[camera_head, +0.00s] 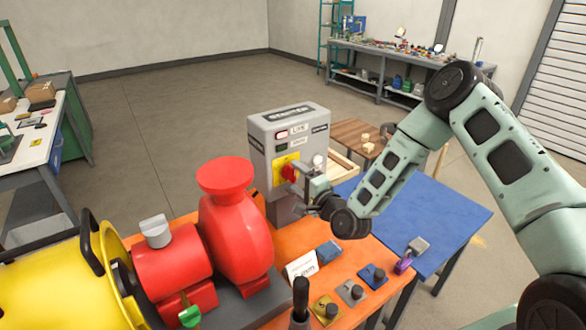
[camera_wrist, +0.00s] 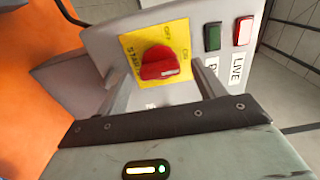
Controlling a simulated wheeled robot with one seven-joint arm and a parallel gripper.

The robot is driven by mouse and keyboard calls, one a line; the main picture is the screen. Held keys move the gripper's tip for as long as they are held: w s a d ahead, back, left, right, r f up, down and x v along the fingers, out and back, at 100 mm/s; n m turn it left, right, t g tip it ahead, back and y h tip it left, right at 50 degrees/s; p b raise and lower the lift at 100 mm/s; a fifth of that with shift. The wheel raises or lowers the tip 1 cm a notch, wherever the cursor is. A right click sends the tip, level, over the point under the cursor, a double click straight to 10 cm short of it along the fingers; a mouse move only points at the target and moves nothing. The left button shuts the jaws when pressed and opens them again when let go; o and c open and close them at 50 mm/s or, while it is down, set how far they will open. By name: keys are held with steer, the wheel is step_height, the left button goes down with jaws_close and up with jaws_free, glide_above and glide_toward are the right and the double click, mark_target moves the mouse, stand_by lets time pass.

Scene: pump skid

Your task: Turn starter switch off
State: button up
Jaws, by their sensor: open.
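The starter box (camera_head: 268,152) is a grey cabinet standing on the orange skid. Its red rotary switch (camera_head: 288,172) sits on a yellow plate (camera_head: 279,165) on the front face. In the wrist view the red knob (camera_wrist: 158,65) shows on the yellow plate (camera_wrist: 181,36), which has ON, OFF and START lettering. My gripper (camera_head: 303,180) is in front of the switch. In the wrist view my gripper (camera_wrist: 163,78) is open, with one finger on each side of the knob. Whether the fingers touch the knob, I cannot tell.
A red light (camera_wrist: 244,31) marked LIVE and a green light (camera_wrist: 212,37) are beside the yellow plate. A red pump (camera_head: 238,225) stands left of the box. Small tagged parts and a padlock (camera_head: 405,264) lie in front. A blue tabletop (camera_head: 440,218) is at the right.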

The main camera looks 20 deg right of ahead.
steer(key=shift+p+x, duration=0.35)
steer(key=shift+x, duration=1.1)
steer(key=c, duration=1)
